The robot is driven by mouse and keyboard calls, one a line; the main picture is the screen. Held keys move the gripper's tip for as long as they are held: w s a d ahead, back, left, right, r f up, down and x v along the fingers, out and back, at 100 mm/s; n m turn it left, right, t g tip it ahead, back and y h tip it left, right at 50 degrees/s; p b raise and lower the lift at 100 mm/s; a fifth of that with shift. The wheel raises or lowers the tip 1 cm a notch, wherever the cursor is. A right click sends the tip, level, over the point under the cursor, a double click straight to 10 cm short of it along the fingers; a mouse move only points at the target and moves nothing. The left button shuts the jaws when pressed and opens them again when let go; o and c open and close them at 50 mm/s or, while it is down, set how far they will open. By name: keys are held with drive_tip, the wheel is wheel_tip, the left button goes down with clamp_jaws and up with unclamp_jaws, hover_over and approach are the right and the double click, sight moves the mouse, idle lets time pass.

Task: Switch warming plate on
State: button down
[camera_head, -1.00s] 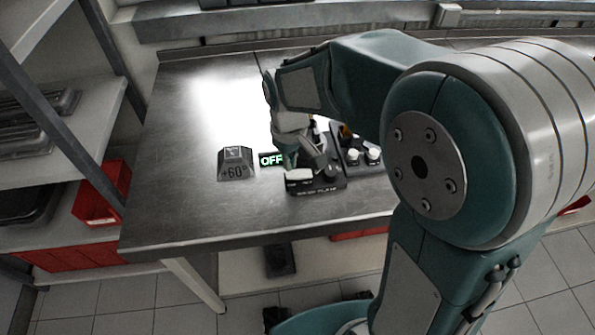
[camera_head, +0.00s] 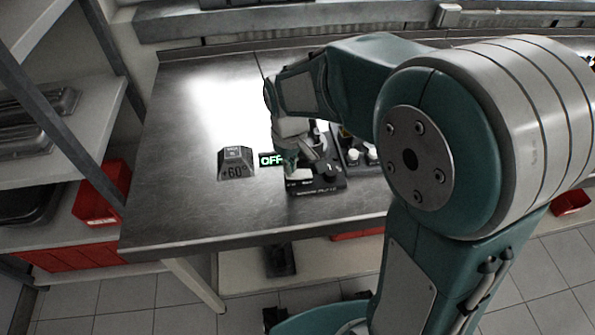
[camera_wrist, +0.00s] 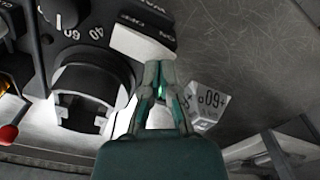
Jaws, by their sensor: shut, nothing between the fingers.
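The black control box (camera_head: 318,184) stands near the front of the steel bench. It carries a dark dial knob, and in the wrist view the knob (camera_wrist: 66,10) shows beside printed numbers. A pale rocker-like piece (camera_wrist: 143,42) lies just beyond my fingertips in the wrist view. In the head view my gripper largely hides it.
A second unit with pale knobs (camera_head: 362,157) stands right of the box. The bench (camera_head: 180,190) is bare at the left. Shelves with red bins (camera_head: 100,195) stand beyond.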

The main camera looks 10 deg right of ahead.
drive_tip(key=shift+f, duration=0.55)
drive_tip(key=shift+r, duration=3.55)
drive_tip(key=s+d+r+m+t, duration=0.2)
drive_tip(key=s+d+r+m, duration=0.1)
drive_tip(key=s, duration=0.5)
drive_tip(key=s+d+r+m+t, duration=0.3)
drive_tip(key=s+d, duration=0.3)
drive_tip(key=s, duration=0.1)
drive_tip(key=shift+s+r+t, duration=0.3)
drive_tip(key=shift+s+r, duration=0.05)
